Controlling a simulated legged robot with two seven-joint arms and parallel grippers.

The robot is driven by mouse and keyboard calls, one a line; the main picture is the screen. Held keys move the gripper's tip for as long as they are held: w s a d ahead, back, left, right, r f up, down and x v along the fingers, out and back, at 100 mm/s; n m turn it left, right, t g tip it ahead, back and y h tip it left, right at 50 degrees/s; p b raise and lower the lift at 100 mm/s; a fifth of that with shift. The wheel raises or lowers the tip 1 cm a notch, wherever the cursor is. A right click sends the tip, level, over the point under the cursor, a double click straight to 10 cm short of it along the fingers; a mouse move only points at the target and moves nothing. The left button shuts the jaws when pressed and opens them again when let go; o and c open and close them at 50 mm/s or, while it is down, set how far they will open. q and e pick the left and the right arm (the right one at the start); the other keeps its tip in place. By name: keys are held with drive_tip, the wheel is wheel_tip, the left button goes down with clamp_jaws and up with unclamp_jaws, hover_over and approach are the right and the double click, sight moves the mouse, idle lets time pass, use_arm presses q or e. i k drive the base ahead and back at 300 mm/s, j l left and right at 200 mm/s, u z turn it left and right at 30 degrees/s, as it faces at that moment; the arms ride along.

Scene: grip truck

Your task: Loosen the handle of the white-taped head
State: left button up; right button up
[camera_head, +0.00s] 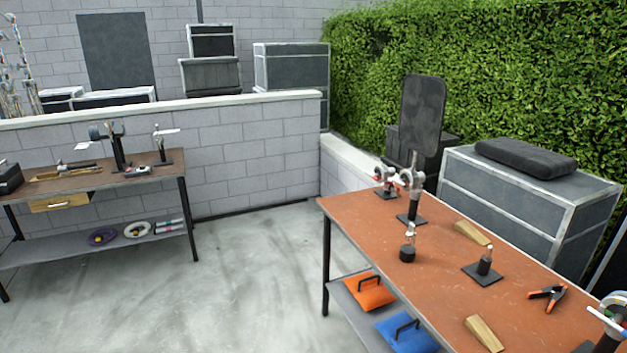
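Several grip heads stand on the orange-brown table at the right. One head with red parts (384,177) is at its far end. Beside it a head (412,181) on a black base carries a dark upright flag (423,115). Another head (611,314), with white, green and blue parts, is cut off by the right edge. White parts show on it, but I cannot tell whether they are tape, nor which head is the white-taped one. The handles are too small to make out clearly. Neither of my grippers is in view.
The orange-brown table (375,220) also holds a short post (408,246), a pin on a plate (484,266), wooden wedges (473,232) and an orange clamp (547,296). Sandbags (370,293) lie below. A workbench (100,182) stands left. The concrete floor (250,270) between is clear.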

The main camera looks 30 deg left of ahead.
sight(400, 182)
drive_tip(key=u, duration=0.5)
drive_tip(key=i+j+z, duration=0.1)
drive_tip(key=i+j, duration=0.6)
drive_tip(key=j, duration=0.15)
drive_tip(key=i+j+z, duration=0.15)
drive_tip(key=i+j, duration=0.2)
